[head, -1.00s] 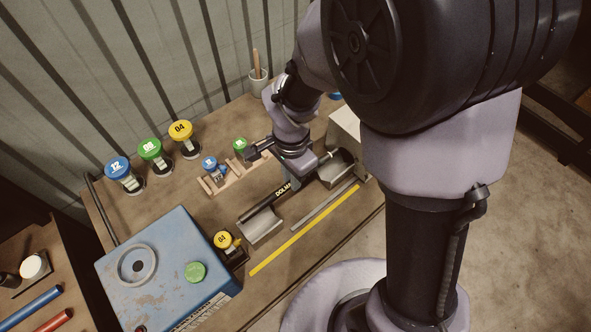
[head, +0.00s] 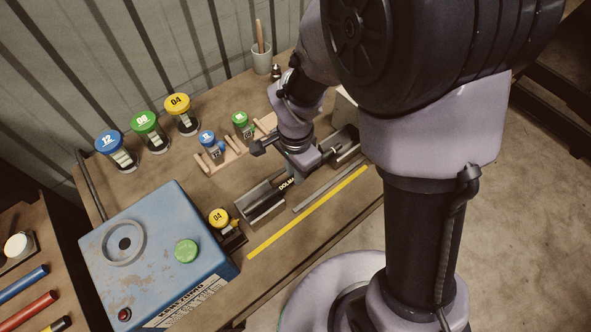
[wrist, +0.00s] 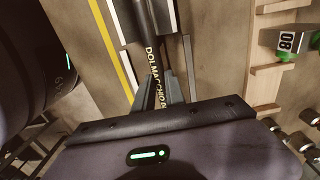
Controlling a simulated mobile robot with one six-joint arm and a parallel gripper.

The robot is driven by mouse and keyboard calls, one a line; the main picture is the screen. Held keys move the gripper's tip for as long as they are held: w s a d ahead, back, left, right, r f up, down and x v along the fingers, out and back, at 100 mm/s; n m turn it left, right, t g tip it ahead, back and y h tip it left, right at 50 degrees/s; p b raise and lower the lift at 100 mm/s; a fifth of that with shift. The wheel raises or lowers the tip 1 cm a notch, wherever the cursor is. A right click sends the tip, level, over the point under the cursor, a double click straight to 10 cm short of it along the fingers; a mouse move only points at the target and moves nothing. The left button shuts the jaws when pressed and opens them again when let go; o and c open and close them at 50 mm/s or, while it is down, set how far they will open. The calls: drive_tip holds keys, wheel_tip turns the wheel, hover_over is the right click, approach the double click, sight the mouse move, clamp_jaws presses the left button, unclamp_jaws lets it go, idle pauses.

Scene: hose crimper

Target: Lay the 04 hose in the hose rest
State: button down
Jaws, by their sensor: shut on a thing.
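The 04 hose (wrist: 151,48) is black with yellow lettering; no 04 mark is legible on it. In the head view the hose (head: 287,183) runs lengthwise along the hose rest, a pair of grey troughs (head: 249,198). Its near-left end lies within the left trough. In the wrist view it lies between the pale edges of a trough (wrist: 125,22). My gripper (wrist: 163,92) is shut around the middle of the hose, in the gap between the troughs. I cannot tell whether the hose touches the trough floor. My arm hides part of the right trough.
A yellow strip (head: 308,213) runs along the bench front. A blue crimper (head: 150,250) stands at left, with a yellow-topped 04 piece (head: 219,217) beside it. Capped jars (head: 147,122) stand at the back left.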

drive_tip(key=shift+f, duration=0.1)
drive_tip(key=c, duration=1.3)
unclamp_jaws()
wheel_tip(320, 180, up, 17)
drive_tip(key=p, duration=0.6)
drive_tip(key=shift+r, duration=0.2)
